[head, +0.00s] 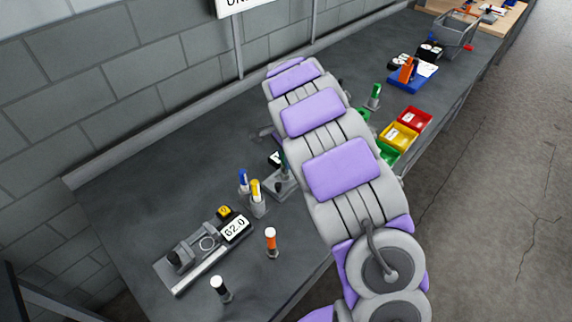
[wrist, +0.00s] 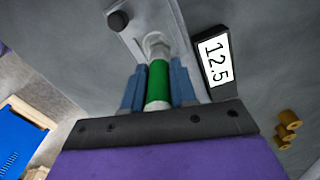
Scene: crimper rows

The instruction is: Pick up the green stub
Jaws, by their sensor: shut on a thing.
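The green stub (wrist: 158,82) is a green cylinder with a white near end, between the two blue fingers of my gripper (wrist: 158,90) in the wrist view. My gripper is shut on it. Its far end meets a pale metal fitting (wrist: 156,45) on a grey plate (wrist: 128,38); I cannot tell whether it is seated there. In the head view my arm hides the gripper. A green-topped piece (head: 375,91) stands upright on the bench right of my arm; I cannot tell whether it is the same kind.
A "12.5" label (wrist: 216,58) stands close right of the gripper, with brass pieces (wrist: 288,125) farther right. In the head view, red (head: 429,124) and yellow (head: 408,145) bins line the bench edge. An orange-topped piece (head: 271,239) and a "62.0" gauge (head: 236,229) stand at front left.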

